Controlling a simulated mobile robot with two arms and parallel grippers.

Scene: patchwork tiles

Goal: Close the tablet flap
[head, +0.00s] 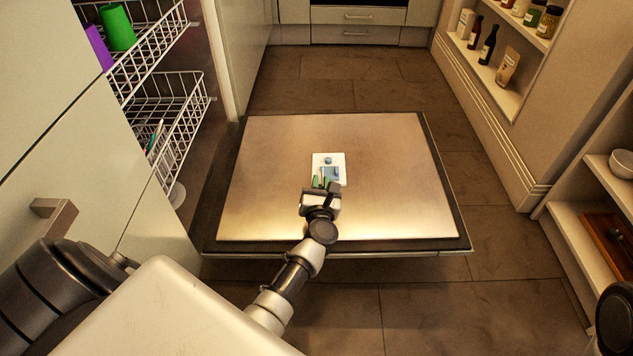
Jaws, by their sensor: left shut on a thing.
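A small white tablet compartment (338,158) is set in the middle of the flat panel. On it are a small round blue part (328,160) and a light-blue square piece that I take as the tablet flap (332,173). My left gripper (326,184) reaches in from below and is shut at the near edge of the flap, with narrow green parts between or beside its fingers. The fingers hide part of the flap, so its exact angle cannot be told. My right gripper is out of view.
The panel (270,160) lies level, like a lowered appliance door, above the brown tiled floor. White wire racks (185,125) with a green cup (117,27) stand at left. Shelves with bottles (489,45) and a bowl (622,163) are at right.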

